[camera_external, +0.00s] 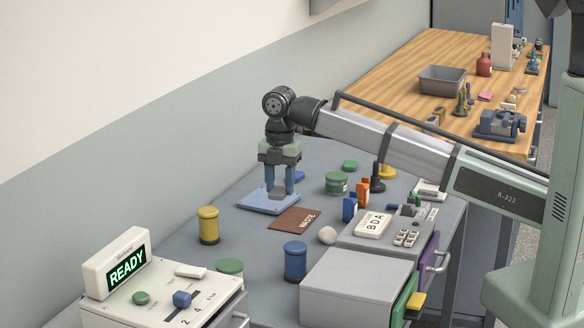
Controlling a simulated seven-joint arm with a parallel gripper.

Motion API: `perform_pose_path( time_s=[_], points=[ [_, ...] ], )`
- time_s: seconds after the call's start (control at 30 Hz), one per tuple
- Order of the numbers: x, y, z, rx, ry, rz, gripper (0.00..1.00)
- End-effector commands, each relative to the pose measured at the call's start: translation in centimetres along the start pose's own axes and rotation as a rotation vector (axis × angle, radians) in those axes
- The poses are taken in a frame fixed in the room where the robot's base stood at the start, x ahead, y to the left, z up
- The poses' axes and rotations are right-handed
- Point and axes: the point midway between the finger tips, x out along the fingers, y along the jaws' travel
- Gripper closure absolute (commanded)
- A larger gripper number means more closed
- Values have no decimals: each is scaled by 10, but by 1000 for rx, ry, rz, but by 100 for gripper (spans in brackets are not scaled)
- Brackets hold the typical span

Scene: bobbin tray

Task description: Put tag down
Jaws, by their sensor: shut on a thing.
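My gripper (280,192) points straight down over the light blue tray (254,205), near the back of the table. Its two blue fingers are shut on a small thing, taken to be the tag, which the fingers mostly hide. The fingertips are at or just above the tray's surface; I cannot tell whether the held thing touches it.
A brown WASTE mat (296,220) lies right of the tray. A yellow bobbin (208,225), a blue bobbin (295,261) and a pale ball (327,235) stand nearby.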

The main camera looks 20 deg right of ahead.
Motion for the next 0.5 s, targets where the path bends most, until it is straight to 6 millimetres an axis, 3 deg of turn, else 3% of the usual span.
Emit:
perform_pose_path(
  time_s=[0.03, 0.3, 0.4, 0.5],
  points=[
    [0, 1, 19, 25, 0, -1, 87],
    [-7, 31, 116, 143, 1, -4, 87],
    [-11, 48, 144, 165, 1, -5, 87],
    [-14, 62, 153, 158, 1, -4, 87]
  ],
)
